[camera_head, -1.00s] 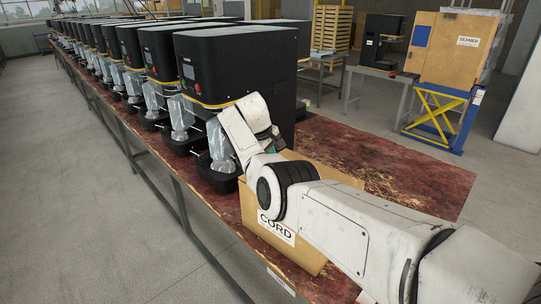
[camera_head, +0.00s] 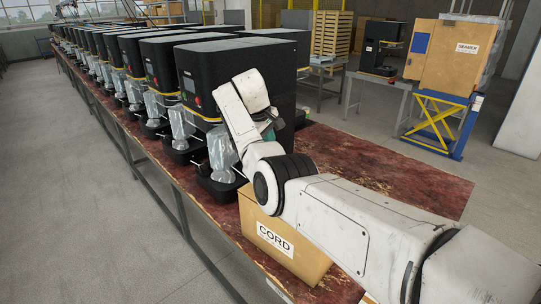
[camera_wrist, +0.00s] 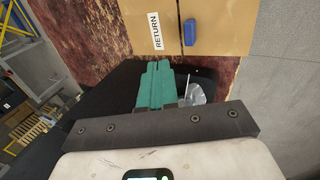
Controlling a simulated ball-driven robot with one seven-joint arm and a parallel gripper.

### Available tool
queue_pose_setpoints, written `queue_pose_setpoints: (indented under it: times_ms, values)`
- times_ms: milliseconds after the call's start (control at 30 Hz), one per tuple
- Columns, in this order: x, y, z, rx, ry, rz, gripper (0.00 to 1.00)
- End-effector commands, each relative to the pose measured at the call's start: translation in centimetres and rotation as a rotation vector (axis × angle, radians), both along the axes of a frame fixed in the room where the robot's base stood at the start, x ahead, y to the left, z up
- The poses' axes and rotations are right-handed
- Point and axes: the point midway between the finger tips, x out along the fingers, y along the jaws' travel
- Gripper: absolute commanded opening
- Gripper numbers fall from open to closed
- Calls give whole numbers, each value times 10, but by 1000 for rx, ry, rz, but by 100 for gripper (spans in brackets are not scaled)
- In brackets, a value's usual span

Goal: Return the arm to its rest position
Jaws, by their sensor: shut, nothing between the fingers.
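My arm reaches over the worn red table from the lower right in the head view, with its wrist bent up beside the nearest black machine. My gripper shows as a bit of teal (camera_head: 268,134) behind the wrist, mostly hidden by the arm. In the wrist view, my gripper's teal fingers (camera_wrist: 155,82) lie together, shut and empty. Beyond their tips is a cardboard box (camera_wrist: 120,22) with a RETURN label and a blue item (camera_wrist: 189,32) on it. The fingers look apart from it.
A cardboard box (camera_head: 290,262) marked CORD stands on the table (camera_head: 400,175) under my arm. A long row of black seamer machines (camera_head: 255,62) fills the table's left and back. A SEAMER carton (camera_head: 440,62) sits on a yellow lift (camera_head: 438,118). The table's right side is clear.

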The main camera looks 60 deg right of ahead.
Motion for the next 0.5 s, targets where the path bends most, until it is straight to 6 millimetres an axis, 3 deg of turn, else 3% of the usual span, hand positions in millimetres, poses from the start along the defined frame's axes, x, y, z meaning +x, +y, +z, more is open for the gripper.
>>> queue_pose_setpoints:
  times_ms: [200,500]
  values:
    - [0,-1,30,-1,-2,1,0]
    - [0,0,40,0,-1,0,0]
